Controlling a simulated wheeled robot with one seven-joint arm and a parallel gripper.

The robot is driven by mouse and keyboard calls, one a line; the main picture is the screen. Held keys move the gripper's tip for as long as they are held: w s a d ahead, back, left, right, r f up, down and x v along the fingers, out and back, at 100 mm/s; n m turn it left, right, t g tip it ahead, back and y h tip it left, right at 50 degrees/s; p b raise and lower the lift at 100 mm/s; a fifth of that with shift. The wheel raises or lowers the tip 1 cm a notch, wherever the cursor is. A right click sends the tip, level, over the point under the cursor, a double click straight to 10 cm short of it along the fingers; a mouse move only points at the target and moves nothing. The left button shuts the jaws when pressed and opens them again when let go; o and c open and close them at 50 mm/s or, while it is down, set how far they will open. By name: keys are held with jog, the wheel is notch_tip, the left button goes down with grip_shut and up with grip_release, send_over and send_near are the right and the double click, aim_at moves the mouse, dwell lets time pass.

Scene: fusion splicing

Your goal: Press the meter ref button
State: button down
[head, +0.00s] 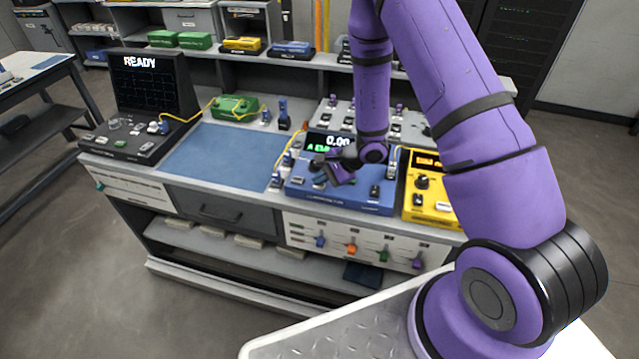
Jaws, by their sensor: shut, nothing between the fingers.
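The blue meter (372,202) sits on the bench right of centre. Its dark display (330,140) shows a white reading starting "0.0" and green text, partly covered by my gripper. My gripper (328,172) is shut and empty, low over the left and middle of the meter's top panel. I cannot tell whether it touches the panel. The ref button cannot be picked out; my gripper hides part of the panel. A dark knob or button (375,190) shows at the panel's right.
A yellow device (423,204) stands close at the meter's right. A blue mat (215,155) lies clear to the left, then a dark splicer with a READY screen (152,80). A yellow fibre (285,155) runs beside the meter's left. A shelf with boxes is behind.

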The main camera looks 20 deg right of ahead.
aim_at(320, 186)
jog(key=shift+r, duration=0.9)
jog(key=shift+r, duration=2.5)
